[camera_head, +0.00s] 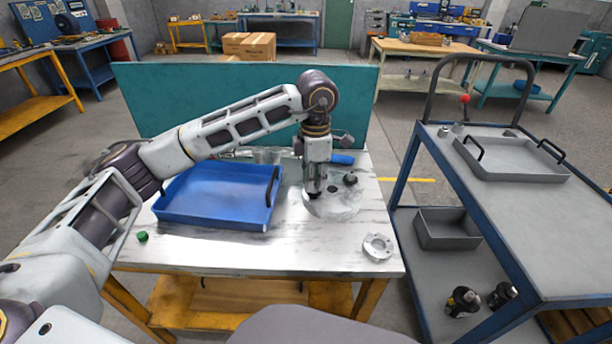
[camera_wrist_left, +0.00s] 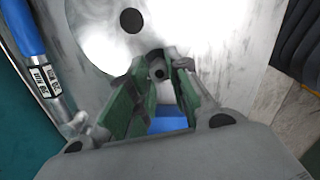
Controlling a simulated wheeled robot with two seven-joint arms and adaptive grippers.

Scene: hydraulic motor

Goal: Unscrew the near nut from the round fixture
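The round fixture (camera_head: 345,206) is a pale metal disc on the marble-topped table, with a dark spot near its middle and a dark nut (camera_head: 350,179) on its far right side. In the left wrist view the disc (camera_wrist_left: 100,38) shows its dark central spot. The nut seems still at the disc. My right gripper is out of view.
A blue tray (camera_head: 212,194) stands left of the fixture. A metal flange (camera_head: 378,247) lies front right and a green cap (camera_head: 142,237) front left. A blue-handled tool (camera_head: 343,159) lies behind. A teal panel (camera_head: 150,100) borders the back; a cart stands right.

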